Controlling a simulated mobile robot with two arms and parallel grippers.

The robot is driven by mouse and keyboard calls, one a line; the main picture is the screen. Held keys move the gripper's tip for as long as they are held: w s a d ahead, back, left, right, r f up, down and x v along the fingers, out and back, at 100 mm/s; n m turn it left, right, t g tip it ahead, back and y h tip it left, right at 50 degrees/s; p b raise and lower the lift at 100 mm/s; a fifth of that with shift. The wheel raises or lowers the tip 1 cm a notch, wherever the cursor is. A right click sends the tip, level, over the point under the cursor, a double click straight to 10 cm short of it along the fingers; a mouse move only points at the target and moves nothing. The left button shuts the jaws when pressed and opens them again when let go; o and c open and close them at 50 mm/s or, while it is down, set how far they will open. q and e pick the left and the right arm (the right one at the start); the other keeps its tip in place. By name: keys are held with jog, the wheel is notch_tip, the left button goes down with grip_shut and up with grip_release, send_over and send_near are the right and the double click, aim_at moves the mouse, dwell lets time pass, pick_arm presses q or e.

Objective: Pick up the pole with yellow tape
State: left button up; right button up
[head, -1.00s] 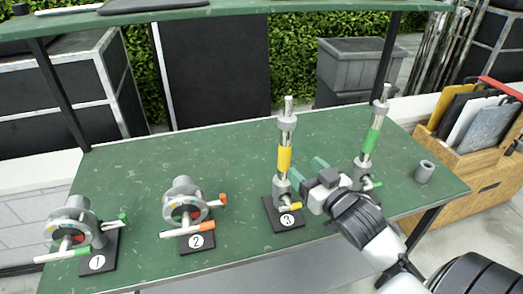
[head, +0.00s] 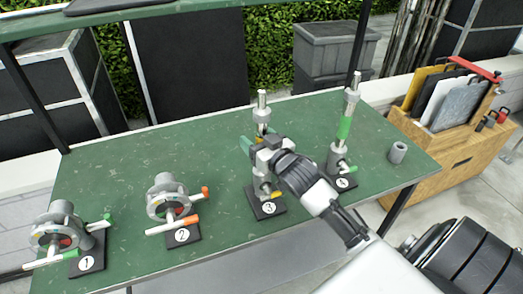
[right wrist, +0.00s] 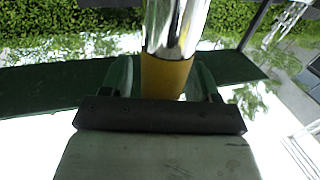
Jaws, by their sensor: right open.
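The pole with yellow tape (head: 262,101) stands upright on the base marked 3 (head: 268,207). In the head view its taped part is mostly hidden behind my right gripper (head: 256,138). In the right wrist view the yellow tape (right wrist: 165,77) lies between the two green fingers of my right gripper (right wrist: 164,78), with shiny metal above it. The fingers are open, one on each side of the tape. My left gripper is not in view.
A pole with green tape (head: 345,128) stands to the right on base 4 (head: 341,183), near my right arm. Clamps on base 1 (head: 87,262) and base 2 (head: 182,235) stand left. A grey ring (head: 397,152) lies at the green table's (head: 120,175) right end.

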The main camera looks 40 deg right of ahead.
jog(key=shift+s, duration=0.15)
jog(key=shift+c, duration=0.4)
grip_shut()
jog(key=shift+r, duration=0.1)
